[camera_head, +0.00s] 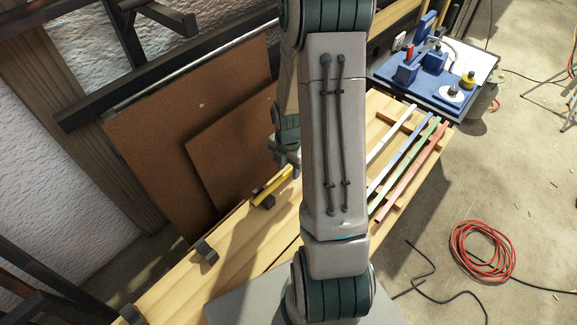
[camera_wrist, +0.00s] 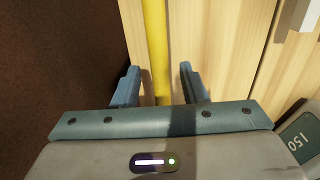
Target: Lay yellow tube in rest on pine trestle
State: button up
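The yellow tube (camera_head: 272,186) is at the left edge of the pine trestle (camera_head: 236,240), by a dark block (camera_head: 266,202). Much of its far end is hidden behind my arm and gripper. In the wrist view the yellow tube (camera_wrist: 155,40) runs away from me, in line with the gap between my fingers. My gripper (camera_wrist: 159,80) is open, with a gap on each side of the tube; I cannot tell how far above it the fingertips are. In the head view my gripper (camera_head: 291,163) is just beyond the tube's visible part.
Another dark block (camera_head: 206,251) stands along the left edge. White, blue, green and red laths (camera_head: 411,172) lie on the right side. A blue fixture (camera_head: 405,70) stands at the back right. Brown boards (camera_head: 160,150) lean at the left. A red cable coil (camera_head: 483,250) lies on the floor.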

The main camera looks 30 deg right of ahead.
aim_at(289, 169)
notch_tip(289, 169, up, 11)
jog(key=s+a+r+m+t, duration=0.1)
jog(key=s+a+r+m, duration=0.5)
jog(key=m, duration=0.5)
jog(key=s+a+r+m+t, duration=0.1)
jog(key=s+a+r+m, duration=0.5)
jog(key=m, duration=0.5)
jog(key=shift+s+r+t+p, duration=0.15)
jog(key=shift+r+t+p, duration=0.25)
jog(key=shift+r, duration=0.85)
